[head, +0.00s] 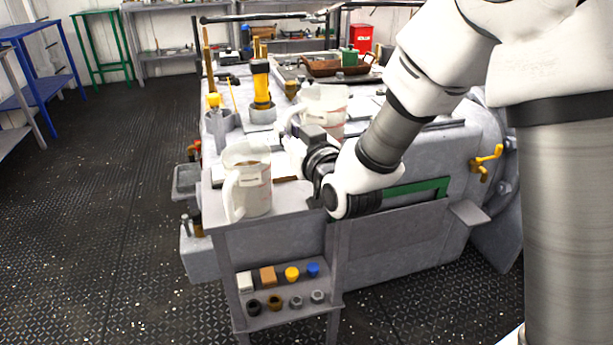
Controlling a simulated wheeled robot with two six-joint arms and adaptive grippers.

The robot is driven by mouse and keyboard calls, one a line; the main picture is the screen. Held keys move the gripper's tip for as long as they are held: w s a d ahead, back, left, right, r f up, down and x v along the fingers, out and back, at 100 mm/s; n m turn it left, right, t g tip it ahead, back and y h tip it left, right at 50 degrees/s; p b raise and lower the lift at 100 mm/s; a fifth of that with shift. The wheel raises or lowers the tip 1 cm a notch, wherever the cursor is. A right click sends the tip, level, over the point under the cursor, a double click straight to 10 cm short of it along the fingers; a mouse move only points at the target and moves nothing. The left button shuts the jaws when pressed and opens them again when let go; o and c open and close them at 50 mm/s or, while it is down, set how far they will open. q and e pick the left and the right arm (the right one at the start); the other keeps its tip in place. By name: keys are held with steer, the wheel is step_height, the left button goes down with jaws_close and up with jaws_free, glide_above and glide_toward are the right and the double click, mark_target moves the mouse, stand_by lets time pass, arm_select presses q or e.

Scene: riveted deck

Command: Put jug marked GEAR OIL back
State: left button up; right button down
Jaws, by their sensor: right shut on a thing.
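Two translucent pale measuring jugs are in the head view. One jug (257,190) stands upright on the grey stand's top (290,200) at the near end, its handle to the left. The writing on both jugs is too small to read, so I cannot tell which is marked GEAR OIL. My left gripper is not in view.
A grey machine bed (410,225) stretches behind the stand, with a yellow-and-black tool (261,82), a brown tray (325,66) and a red can (361,38). The stand's lower shelf (290,316) holds several small caps and nuts. Dark floor (90,200) is open at left.

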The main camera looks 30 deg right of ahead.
steer(key=f+b, duration=0.3)
steer(key=f, duration=0.6)
steer(key=shift+s, duration=0.2)
steer(key=shift+f, duration=0.3)
steer(key=shift+w, duration=0.1)
steer(key=shift+r, duration=0.1)
steer(key=shift+f+b, duration=0.2)
steer(key=shift+b, duration=0.1)
steer(key=c, duration=1.2)
jaws_free()
